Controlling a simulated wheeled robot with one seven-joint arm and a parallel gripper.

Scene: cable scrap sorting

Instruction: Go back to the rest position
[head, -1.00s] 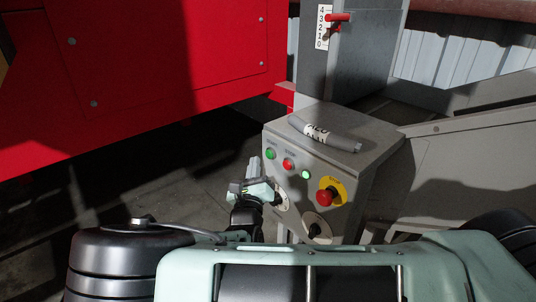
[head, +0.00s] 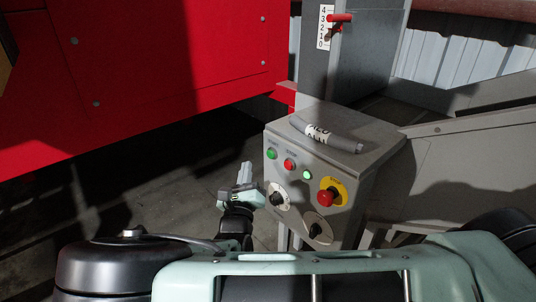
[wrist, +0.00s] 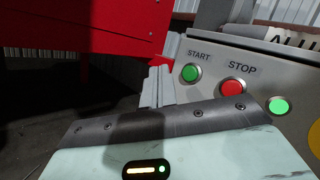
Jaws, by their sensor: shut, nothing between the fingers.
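My gripper (head: 246,172) is shut and empty, just left of the grey control box (head: 365,200) in the head view. Its pale fingers (wrist: 158,86) point away from the camera in the wrist view, left of the START button, apart from the box. The box carries a green START button (head: 271,154), a red STOP button (head: 289,164), a lit green lamp (head: 307,175), a red emergency knob on yellow (head: 327,196) and two black dials, the upper one (head: 279,198) near my gripper and the lower one (head: 316,230).
A grey labelled cable piece (head: 328,134) lies on top of the box. A large red machine (head: 140,70) fills the left. A grey post with a numbered scale (head: 325,27) stands behind the box. Dark floor (head: 130,190) lies open left of my gripper.

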